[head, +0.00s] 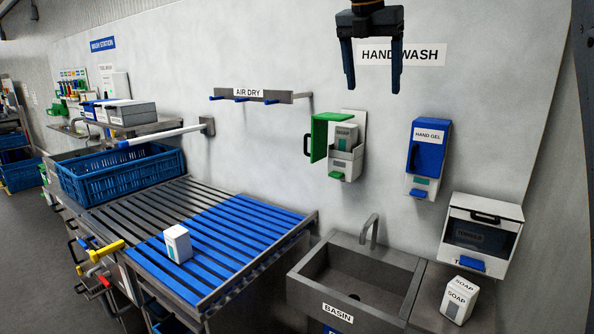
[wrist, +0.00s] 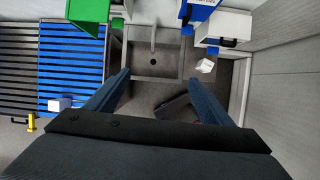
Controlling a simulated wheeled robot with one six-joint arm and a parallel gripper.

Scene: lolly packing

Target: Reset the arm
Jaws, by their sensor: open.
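My gripper (head: 372,78) hangs at the top of the head view, in front of the wall and beside the HAND WASH sign. Its two fingers point down, stand apart and hold nothing. In the wrist view my gripper (wrist: 168,85) is also spread and empty, high above the floor, with the basin beyond it.
A basin (head: 398,262) is below, with a soap box (head: 459,300) to its right. Dispensers with an open green cover (head: 326,138) and a blue cover (head: 427,146) hang on the wall. A white box (head: 178,243) stands on the slatted table (head: 235,240). A blue crate (head: 120,174) is at left.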

